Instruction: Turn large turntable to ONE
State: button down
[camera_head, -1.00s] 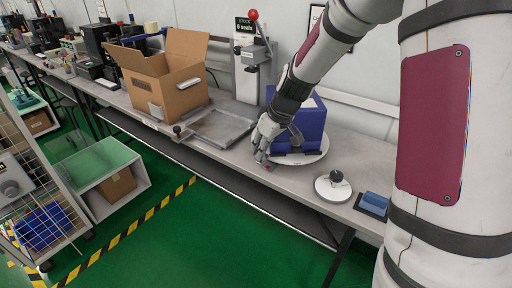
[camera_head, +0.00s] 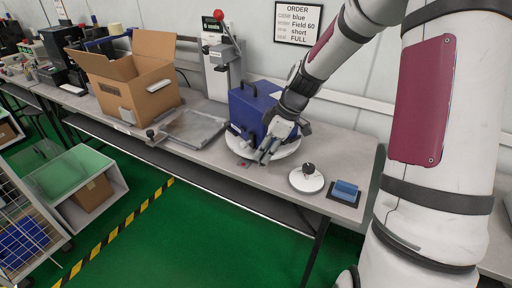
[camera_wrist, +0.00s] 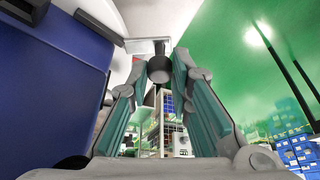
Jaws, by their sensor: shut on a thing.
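The large turntable (camera_head: 288,151) is a white disc on the bench, bearing a blue case (camera_head: 250,108) with dark handles. My gripper (camera_head: 264,157) reaches down at the disc's front edge, right of the case's front. In the wrist view, my gripper (camera_wrist: 160,62) is shut on a dark round knob (camera_wrist: 159,73) near its fingertips; the blue case (camera_wrist: 50,85) fills the left side. In the head view the knob is hidden by the fingers. No ONE mark can be read on the disc.
A small white disc with a black knob (camera_head: 307,181) and a blue block on a dark pad (camera_head: 344,190) lie to the right. A grey tray (camera_head: 193,129), an open cardboard box (camera_head: 150,90) and a lever press (camera_head: 222,70) stand left. An order sign (camera_head: 298,23) hangs behind.

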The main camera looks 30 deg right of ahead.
jog(key=shift+s+d+n+g+p, duration=0.15)
jog(key=shift+s+d+n+p, duration=0.15)
jog(key=shift+d+n+p, duration=0.3)
jog(key=shift+s+d+n+g+p, duration=0.15)
jog(key=shift+s+d+n+p, duration=0.2)
jog(key=shift+d, duration=0.45)
jog(key=shift+s+d+n+g+y+p, duration=0.15)
jog(key=shift+d+n+g+p, duration=0.1)
jog(key=shift+d+n+p, duration=0.55)
jog(key=shift+s+d+n+g+y+p, duration=0.2)
jog(key=shift+d+n+p, duration=0.3)
jog(key=shift+d, duration=0.6)
jog(key=shift+w, duration=0.1)
jog(key=c, duration=1.5)
grip_release()
jog(key=shift+o, duration=0.2)
jog(key=w+v, duration=0.1)
jog(key=v, duration=1.1)
jog(key=shift+s, duration=0.4)
jog(key=shift+a, duration=0.1)
